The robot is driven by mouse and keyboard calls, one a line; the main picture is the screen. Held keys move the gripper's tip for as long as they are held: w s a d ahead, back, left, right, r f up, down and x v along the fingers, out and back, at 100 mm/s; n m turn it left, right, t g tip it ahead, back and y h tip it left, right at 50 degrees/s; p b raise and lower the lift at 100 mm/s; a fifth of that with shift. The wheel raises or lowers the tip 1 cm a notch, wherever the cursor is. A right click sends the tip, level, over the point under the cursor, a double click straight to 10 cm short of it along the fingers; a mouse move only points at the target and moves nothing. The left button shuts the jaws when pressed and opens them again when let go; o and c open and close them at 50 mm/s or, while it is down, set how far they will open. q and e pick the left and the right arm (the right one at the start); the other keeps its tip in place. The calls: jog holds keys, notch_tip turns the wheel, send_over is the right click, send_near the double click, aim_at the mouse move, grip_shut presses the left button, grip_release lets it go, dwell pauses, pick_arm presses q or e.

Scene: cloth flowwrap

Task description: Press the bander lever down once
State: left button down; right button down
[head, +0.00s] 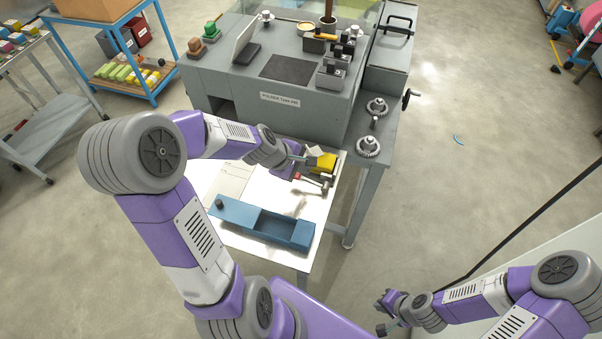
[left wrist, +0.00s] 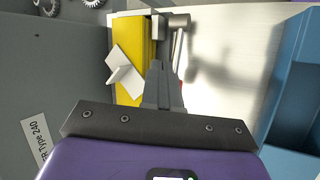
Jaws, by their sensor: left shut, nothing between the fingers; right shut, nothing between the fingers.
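The bander is a yellow block (head: 323,161) on the white table, with a grey lever (head: 315,179) at its side that ends in a red grip (head: 297,177). In the left wrist view the yellow body (left wrist: 128,35) is left of the lever rod (left wrist: 178,45); a sliver of red shows beside my fingers, which hide the rest of the grip. My left gripper (head: 304,158) is shut and empty, close to the bander and lever; I cannot tell whether it touches. It also shows in the left wrist view (left wrist: 159,68). My right gripper (head: 382,313) is shut and empty, away from the table.
A blue tray (head: 232,212) lies in front of the bander on the table. A white folded piece (left wrist: 124,70) is against the yellow body. The grey folder machine (head: 225,78) stands behind, with a side bench with knobs (head: 368,147) at right. Open floor surrounds my right gripper.

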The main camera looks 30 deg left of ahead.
pick_arm(q)
jog(key=shift+f, duration=0.1)
dwell(0.3)
jog(key=shift+a+f+b, duration=0.1)
jog(key=shift+f+b, duration=0.2)
jog(key=shift+b, duration=0.15)
jog(key=shift+s+a+f+b, duration=0.1)
jog(key=shift+a+f+b, duration=0.05)
jog(key=shift+f+b, duration=0.45)
jog(key=shift+a+f+b, duration=0.15)
jog(key=shift+f+b, duration=0.35)
jog(key=shift+b, duration=0.05)
dwell(1.0)
jog(key=shift+r, duration=0.2)
dwell(0.4)
jog(key=shift+d+r+p, duration=0.2)
jog(key=shift+r+p, duration=0.45)
jog(key=shift+p, duration=0.15)
jog(key=shift+d+r+p, duration=0.2)
jog(key=shift+r+p, duration=0.45)
jog(key=shift+p, duration=0.15)
notch_tip(320, 180, up, 5)
jog(key=p, duration=0.5)
send_over(299, 176)
jog(key=d, duration=0.2)
jog(key=shift+w+d+f, duration=0.1)
jog(key=shift+w, duration=0.2)
